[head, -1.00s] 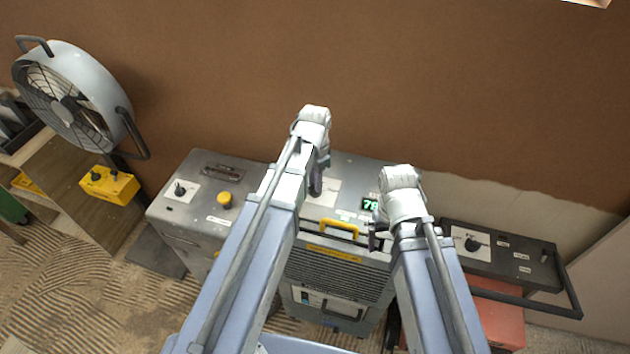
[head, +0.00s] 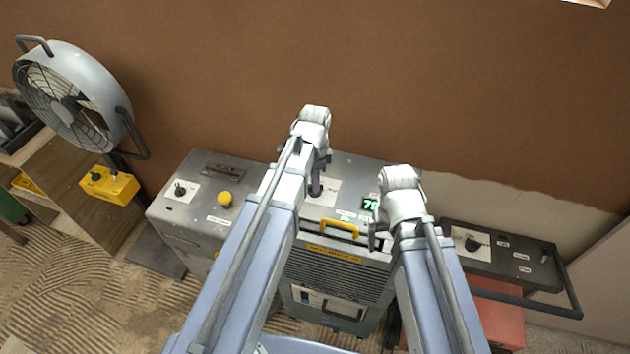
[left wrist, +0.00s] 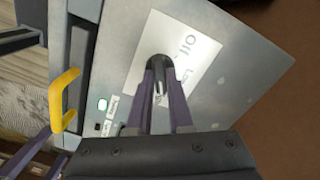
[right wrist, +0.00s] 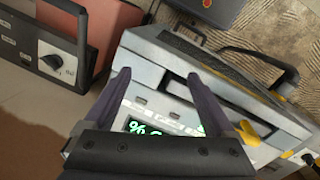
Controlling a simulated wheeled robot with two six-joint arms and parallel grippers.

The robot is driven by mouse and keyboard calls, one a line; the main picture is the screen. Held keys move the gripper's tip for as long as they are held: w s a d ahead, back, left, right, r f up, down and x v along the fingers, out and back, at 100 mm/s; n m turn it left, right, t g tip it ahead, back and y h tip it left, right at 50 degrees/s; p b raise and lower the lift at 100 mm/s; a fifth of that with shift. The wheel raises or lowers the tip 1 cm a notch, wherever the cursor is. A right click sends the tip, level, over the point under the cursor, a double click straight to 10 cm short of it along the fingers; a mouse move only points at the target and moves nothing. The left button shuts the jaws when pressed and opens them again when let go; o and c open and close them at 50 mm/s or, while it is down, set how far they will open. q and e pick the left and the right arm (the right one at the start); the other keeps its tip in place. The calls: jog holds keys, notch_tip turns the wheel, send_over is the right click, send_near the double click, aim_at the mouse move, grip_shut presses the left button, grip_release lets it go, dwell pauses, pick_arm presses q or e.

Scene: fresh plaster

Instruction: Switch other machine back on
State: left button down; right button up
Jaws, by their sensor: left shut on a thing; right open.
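A grey machine with a front grille and a yellow handle (head: 340,229) stands in the middle, with a lit green display (head: 369,204) on its top. My left gripper (head: 316,190) is over its top panel. In the left wrist view it is shut on a dark rotary knob (left wrist: 159,68) on a white label plate (left wrist: 190,60); part of the lettering, "Off", shows. My right gripper (head: 376,235) is open and empty above the right side of this machine; in the right wrist view its fingers (right wrist: 165,90) are apart above the display (right wrist: 150,128).
To the left stands a grey box with a knob (head: 180,190) and a yellow button (head: 225,199). A fan (head: 70,97) with a yellow switch box (head: 109,185) is further left. At right is a dark panel with a knob (head: 472,243) and rail, over a red body (head: 497,315). The wall rises behind.

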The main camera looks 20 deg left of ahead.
pick_arm(q)
jog(key=c, duration=0.8)
grip_release()
jog(key=shift+r, duration=0.1)
pick_arm(e)
jog(key=shift+r, duration=0.15)
pick_arm(q)
notch_tip(320, 180, up, 8)
jog(key=p, duration=0.8)
pick_arm(e)
notch_tip(320, 180, up, 8)
jog(key=shift+f, duration=0.2)
pick_arm(q)
jog(key=shift+f, duration=0.2)
